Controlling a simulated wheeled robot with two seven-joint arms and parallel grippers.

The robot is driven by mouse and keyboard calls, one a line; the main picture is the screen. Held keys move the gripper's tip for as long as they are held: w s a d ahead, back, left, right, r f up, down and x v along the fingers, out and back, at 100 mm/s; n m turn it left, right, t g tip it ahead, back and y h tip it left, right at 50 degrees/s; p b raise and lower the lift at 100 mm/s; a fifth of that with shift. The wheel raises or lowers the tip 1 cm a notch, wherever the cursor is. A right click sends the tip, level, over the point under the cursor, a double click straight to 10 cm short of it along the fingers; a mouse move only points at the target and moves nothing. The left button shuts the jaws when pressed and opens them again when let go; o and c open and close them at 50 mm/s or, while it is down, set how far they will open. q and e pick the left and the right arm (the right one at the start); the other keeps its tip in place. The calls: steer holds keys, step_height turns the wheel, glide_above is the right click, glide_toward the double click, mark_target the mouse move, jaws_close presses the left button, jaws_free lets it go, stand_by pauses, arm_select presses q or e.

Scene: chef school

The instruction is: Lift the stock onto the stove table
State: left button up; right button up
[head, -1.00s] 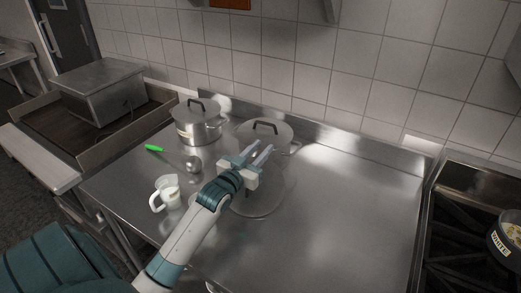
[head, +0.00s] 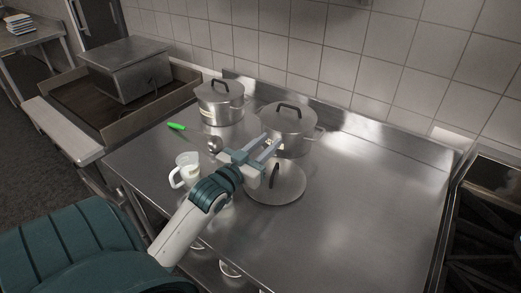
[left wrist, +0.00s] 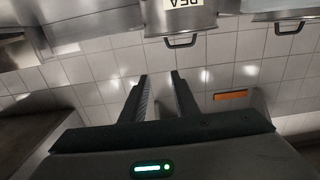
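Two lidded steel pots stand at the back of a steel table (head: 350,215): a left pot (head: 222,108) with a pale label and a right pot (head: 298,122). I cannot tell which holds the stock. My left gripper (head: 272,152) is open and empty, in front of the right pot and hiding part of it. My right gripper is not in view.
A round lid (head: 285,190) lies flat below the left gripper. A white mug (head: 186,172), a ladle (head: 214,145) and a green handle (head: 176,126) are on the left. The stove (head: 485,220) is at the right edge. The table's right half is clear.

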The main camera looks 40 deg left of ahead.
arm_select(q)
steer(key=shift+s+d, duration=0.2)
steer(key=shift+s, duration=1.35)
